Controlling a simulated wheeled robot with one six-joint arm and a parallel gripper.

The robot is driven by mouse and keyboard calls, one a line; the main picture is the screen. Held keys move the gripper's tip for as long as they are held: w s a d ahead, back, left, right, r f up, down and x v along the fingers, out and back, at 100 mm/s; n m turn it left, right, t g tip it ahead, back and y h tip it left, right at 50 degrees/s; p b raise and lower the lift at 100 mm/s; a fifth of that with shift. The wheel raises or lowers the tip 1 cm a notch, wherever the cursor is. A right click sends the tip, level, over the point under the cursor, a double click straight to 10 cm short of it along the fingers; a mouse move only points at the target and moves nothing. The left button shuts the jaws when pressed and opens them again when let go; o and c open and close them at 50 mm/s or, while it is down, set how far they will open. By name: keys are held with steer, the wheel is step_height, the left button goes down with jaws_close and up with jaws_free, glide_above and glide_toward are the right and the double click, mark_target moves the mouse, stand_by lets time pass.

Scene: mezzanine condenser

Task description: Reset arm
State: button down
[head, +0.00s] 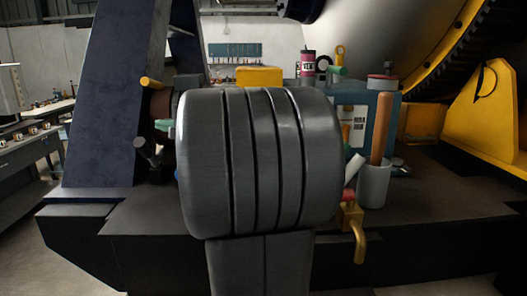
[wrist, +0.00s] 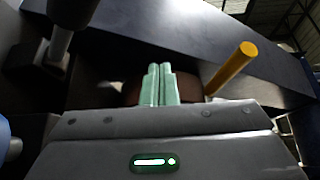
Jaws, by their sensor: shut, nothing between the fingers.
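My gripper (wrist: 160,72) shows in the wrist view, with two pale green fingers pressed together and nothing between them. In the head view my grey arm link fills the middle and hides most of the gripper; only a bit of green (head: 165,126) shows at its left edge. A yellow-orange rod (wrist: 232,68) is just right of the fingers in the wrist view. It also shows in the head view (head: 151,83), above a brown rounded part beside the dark slanted beam. Whether the fingers touch the brown part behind them I cannot tell.
A dark platform (head: 430,205) carries a teal box (head: 385,112), a grey cup (head: 374,186) with a wooden handle (head: 382,128), and a brass tap (head: 352,230) at its front edge. A dark slanted beam (head: 110,100) stands left. Yellow machinery (head: 488,110) is at the right.

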steer(key=shift+w+f+m+g+h+p, duration=0.3)
steer(key=shift+w+m+p, duration=0.35)
steer(key=shift+p, duration=1.55)
steer(key=shift+w+f+m+g+h+p, duration=0.25)
steer(key=shift+w+m+p, duration=0.4)
steer(key=shift+p, duration=1.55)
steer(key=shift+w, duration=0.1)
